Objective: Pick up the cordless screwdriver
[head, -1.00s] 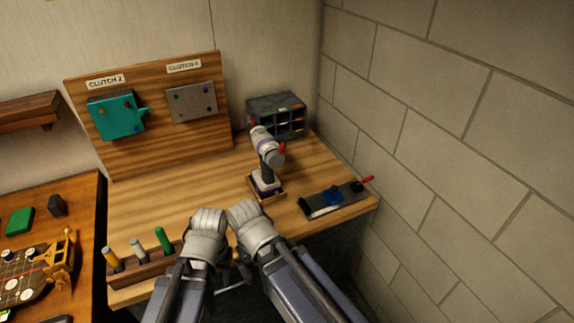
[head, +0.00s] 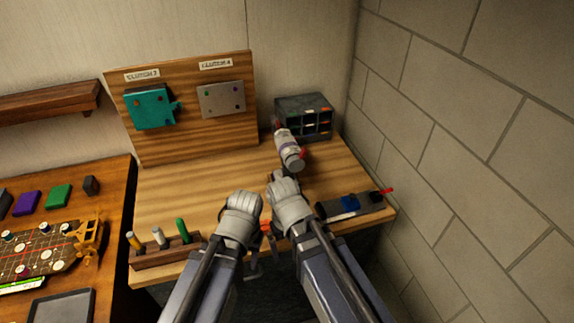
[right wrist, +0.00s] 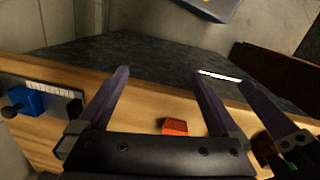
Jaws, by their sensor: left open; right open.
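My left gripper (head: 242,210) is left of the right one, above the bench's front part.
A red block (right wrist: 174,126) lies on the bench near the front edge. A dark tray with a blue part (head: 350,205) is at right. A drawer organizer (head: 304,118) stands behind. A tool rack (head: 165,250) is at front left. The bench's left middle is clear.

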